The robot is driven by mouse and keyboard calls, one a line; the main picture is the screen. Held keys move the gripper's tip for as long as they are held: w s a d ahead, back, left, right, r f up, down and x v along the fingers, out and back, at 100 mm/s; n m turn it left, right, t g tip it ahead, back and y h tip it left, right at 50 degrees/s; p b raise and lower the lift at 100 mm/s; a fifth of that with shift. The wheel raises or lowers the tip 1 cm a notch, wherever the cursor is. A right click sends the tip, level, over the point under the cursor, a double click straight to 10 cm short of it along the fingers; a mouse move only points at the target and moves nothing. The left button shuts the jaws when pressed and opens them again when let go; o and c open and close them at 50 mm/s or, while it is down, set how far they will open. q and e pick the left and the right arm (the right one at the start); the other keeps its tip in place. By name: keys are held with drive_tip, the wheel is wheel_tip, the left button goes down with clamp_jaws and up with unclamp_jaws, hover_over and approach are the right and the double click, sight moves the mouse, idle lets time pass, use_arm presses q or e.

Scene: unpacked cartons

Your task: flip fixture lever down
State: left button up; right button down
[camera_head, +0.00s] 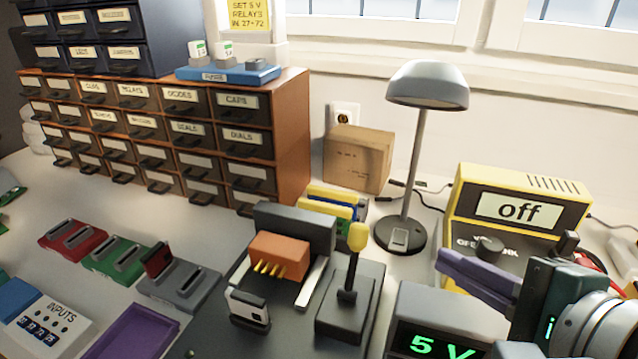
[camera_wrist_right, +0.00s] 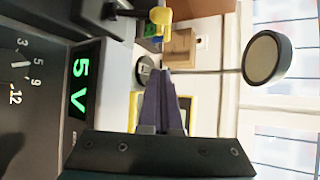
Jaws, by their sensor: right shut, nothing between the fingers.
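The fixture lever (camera_head: 353,262) has a dark stem with a yellow knob and stands upright on a dark grey block. The fixture (camera_head: 296,221) beside it holds an orange part with several gold pins. The lever's yellow knob also shows at the top edge of the wrist view (camera_wrist_right: 161,17). My right gripper (camera_head: 442,263) is shut and empty, its purple fingers pointing left, to the right of the lever and apart from it. Its fingers show together in the wrist view (camera_wrist_right: 160,80). My left gripper is not in view.
A dark box reading "5 V" (camera_head: 420,299) stands between the lever block and my right wrist. A grey lamp (camera_head: 413,150) and a yellow unit reading "off" (camera_head: 470,186) stand behind. Coloured slotted holders (camera_head: 112,257) and a purple tray (camera_head: 133,331) lie left.

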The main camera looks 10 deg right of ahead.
sight(354, 261)
drive_tip(key=w+a+f+b, duration=0.1)
drive_tip(key=w+a, duration=0.3)
drive_tip(key=w, duration=0.4)
drive_tip(key=shift+f, duration=0.7)
drive_tip(key=shift+a+b, duration=0.1)
drive_tip(key=shift+b, duration=0.25)
drive_tip(key=shift+s+a+r+t+b, duration=0.1)
drive_tip(key=shift+s+a+t+b, duration=0.1)
drive_tip(key=shift+t+b, duration=0.1)
drive_tip(key=shift+n, duration=0.3)
